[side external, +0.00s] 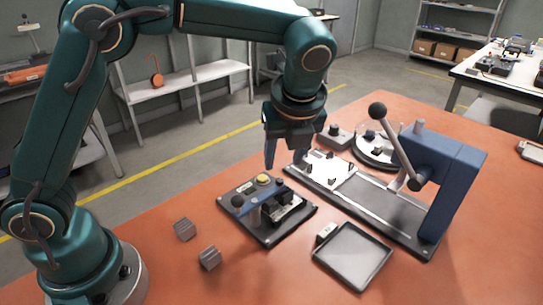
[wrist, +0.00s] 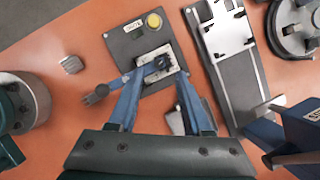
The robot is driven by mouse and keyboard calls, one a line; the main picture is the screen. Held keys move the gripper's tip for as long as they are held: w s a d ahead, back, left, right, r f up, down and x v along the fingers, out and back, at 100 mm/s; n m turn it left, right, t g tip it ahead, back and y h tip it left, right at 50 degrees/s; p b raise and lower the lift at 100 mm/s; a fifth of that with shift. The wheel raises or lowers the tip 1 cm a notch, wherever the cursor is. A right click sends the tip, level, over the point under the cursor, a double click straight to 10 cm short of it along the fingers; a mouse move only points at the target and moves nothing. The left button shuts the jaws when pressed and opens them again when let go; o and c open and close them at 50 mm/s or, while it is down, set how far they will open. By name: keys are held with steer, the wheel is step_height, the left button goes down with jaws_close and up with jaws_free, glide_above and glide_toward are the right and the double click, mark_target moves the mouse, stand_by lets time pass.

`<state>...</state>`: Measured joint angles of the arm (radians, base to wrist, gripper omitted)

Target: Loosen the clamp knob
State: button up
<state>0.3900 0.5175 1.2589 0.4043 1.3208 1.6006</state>
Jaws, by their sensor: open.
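The clamp fixture is a dark square plate (side external: 243,217) with a yellow button (side external: 263,180) and a blue clamp arm (side external: 265,216) over a pale block. In the wrist view a dark knob (wrist: 162,62) sits on the clamp over the block, and a blue-grey bar with a round dark end (wrist: 93,98) reaches out to the left. Which of these is the clamp knob is not certain. My gripper (side external: 286,160) is open and empty, above and behind the fixture in the side view. In the wrist view its blue fingertips (wrist: 159,77) appear on either side of the block.
A blue press (side external: 445,175) with a ball-ended lever stands on a long rail base at right. A shallow grey tray (side external: 352,258) lies in front. Two small grey blocks (side external: 184,229) (side external: 210,258) lie left of the fixture. A round device (side external: 375,150) stands behind. The front left table is otherwise clear.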

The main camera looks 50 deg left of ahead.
mark_target(280, 180)
steer(key=shift+d+x, duration=0.2)
steer(key=shift+x, duration=2.5)
steer(key=shift+s+f, duration=0.1)
steer(key=shift+s, duration=0.1)
